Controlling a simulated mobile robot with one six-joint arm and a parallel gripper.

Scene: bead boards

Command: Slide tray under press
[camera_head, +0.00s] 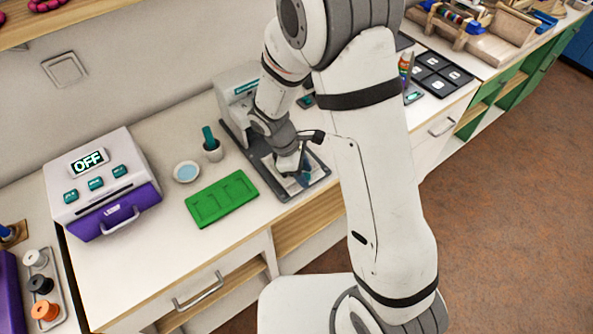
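The press (232,99) is a white and grey machine with a teal label, standing at the back of the white counter. My arm hides part of it. A dark grey flat base or tray (269,178) extends from its front toward the counter edge. My gripper (297,179) is low over this grey piece, pointing down. A pale patch and a small teal shape show by the fingertips. I cannot tell whether the fingers are open or shut, or touch anything. A green tray (222,199) with shallow recesses lies flat on the counter, left of the grey piece and apart from it.
A machine reading OFF (101,180), with a purple drawer, stands at left. A small round dish (187,172) and a cup with a teal-handled tool (212,150) sit behind the green tray. Spools (41,284) stand far left. Dark square tiles (441,75) lie right.

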